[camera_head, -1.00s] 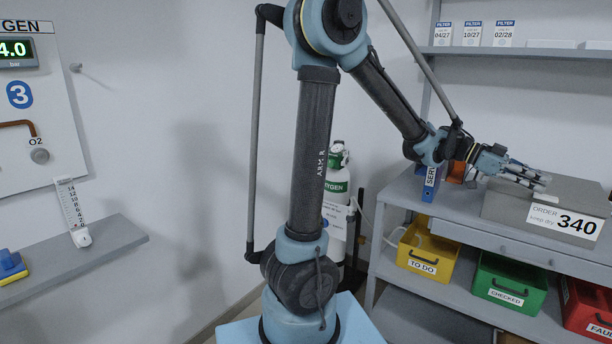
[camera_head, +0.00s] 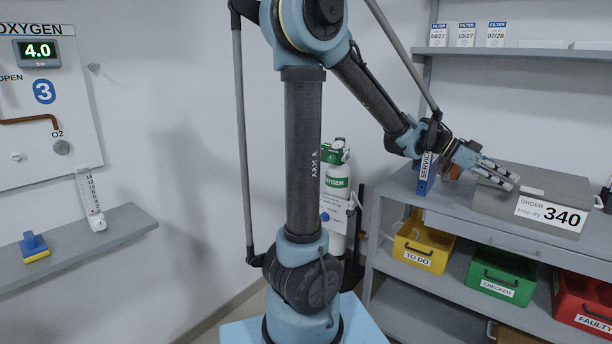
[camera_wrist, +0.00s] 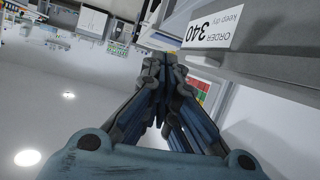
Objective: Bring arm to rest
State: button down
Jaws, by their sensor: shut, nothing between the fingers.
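My gripper (camera_head: 512,183) is at the end of my raised arm on the right in the head view. It is shut and empty, just in front of and above the grey box labelled ORDER 340 (camera_head: 530,205) on the shelf unit. In the wrist view my gripper (camera_wrist: 153,65) has its fingers together at the tips. The box's white 340 label (camera_wrist: 213,32) shows at the upper right there. I cannot tell whether the fingers touch the box.
A blue SERVICE binder (camera_head: 424,172) stands left of the box. Yellow (camera_head: 420,258), green (camera_head: 495,284) and red (camera_head: 590,308) bins sit on the shelf below. An oxygen cylinder (camera_head: 337,185) stands behind my arm. A wall shelf (camera_head: 80,246) is at left, with free room between.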

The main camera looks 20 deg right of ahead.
jog(key=w+a+f+n+t, duration=0.3)
jog(key=w+a+n, duration=0.1)
jog(key=w+a, duration=0.4)
jog(key=w+a+f+n+t+y, duration=0.1)
jog(key=w+a+f+n+t, duration=0.2)
jog(key=w+a+n, duration=0.45)
jog(key=w+a+f+n+t, duration=0.25)
jog(key=w+a, duration=0.35)
jog(key=a, duration=0.5)
jog(key=a+f+n+t+y, duration=0.1)
jog(key=a+f+n, duration=0.3)
jog(key=a, duration=0.6)
jog(key=s+a+f+n+t+y, duration=0.1)
jog(key=a+f+n+t+y, duration=0.1)
jog(key=a, duration=0.8)
jog(key=s+a+f+n+t+y, duration=0.1)
jog(key=a+f+n+y, duration=0.3)
jog(key=a+n, duration=0.3)
jog(key=a+f, duration=0.1)
jog(key=a, duration=0.3)
jog(key=shift+s+f, duration=0.15)
jog(key=shift+f, duration=0.2)
jog(key=shift+d+t, duration=0.1)
jog(key=shift+t, duration=0.15)
